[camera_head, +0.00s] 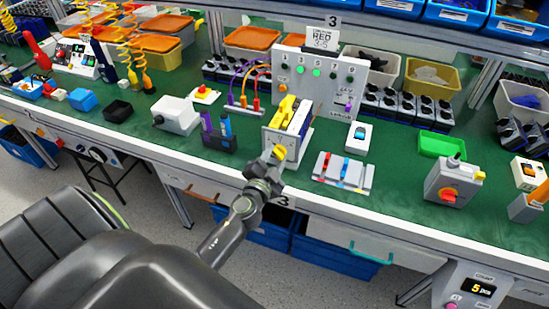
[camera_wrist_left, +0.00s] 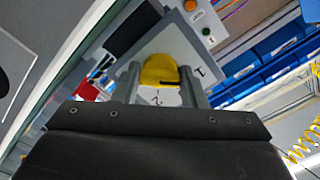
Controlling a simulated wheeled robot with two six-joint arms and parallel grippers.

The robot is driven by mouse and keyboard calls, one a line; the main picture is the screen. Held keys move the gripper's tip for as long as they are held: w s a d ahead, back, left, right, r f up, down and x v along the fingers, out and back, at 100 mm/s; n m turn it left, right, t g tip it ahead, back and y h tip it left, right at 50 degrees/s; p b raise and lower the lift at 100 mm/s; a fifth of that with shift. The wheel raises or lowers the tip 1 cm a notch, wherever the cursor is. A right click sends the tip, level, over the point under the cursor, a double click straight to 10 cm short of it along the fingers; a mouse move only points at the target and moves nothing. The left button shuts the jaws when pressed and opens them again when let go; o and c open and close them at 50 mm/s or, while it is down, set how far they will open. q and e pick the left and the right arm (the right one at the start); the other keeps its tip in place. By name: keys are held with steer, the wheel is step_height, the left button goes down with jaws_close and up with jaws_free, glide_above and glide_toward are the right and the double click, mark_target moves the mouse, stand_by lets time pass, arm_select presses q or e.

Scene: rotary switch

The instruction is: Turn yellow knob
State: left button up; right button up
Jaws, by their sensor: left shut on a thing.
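The yellow knob (camera_head: 279,153) is low on the front of a small light-grey switch box near the front edge of the green bench. My left gripper (camera_head: 273,163) reaches up to it from the front. In the left wrist view the yellow knob (camera_wrist_left: 160,71) sits between the two fingers of my left gripper (camera_wrist_left: 162,80), which are shut on it. A dark mark shows on the knob's right side. The grey plate (camera_wrist_left: 188,48) behind it bears numbers. The fingers hide part of the plate. My right gripper is in neither view.
A dark holder with blue and purple tools (camera_head: 219,138) stands left of the switch box. A grey tray with coloured pieces (camera_head: 343,172) lies to the right. A grey box with a red-orange knob (camera_head: 449,194) is farther right. A tall panel (camera_head: 318,75) stands behind.

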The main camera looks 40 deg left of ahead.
arm_select(q)
steer(key=m, duration=0.3)
steer(key=shift+m, duration=0.4)
steer(key=m, duration=0.4)
steer(key=shift+r, duration=0.1)
steer(key=m, duration=0.5)
steer(key=shift+r+p, duration=0.1)
steer(key=shift+p, duration=0.3)
steer(key=m, duration=0.4)
steer(key=shift+m+p, duration=0.35)
steer(key=shift+m, duration=0.05)
steer(key=o, duration=1)
steer(key=shift+s, duration=0.1)
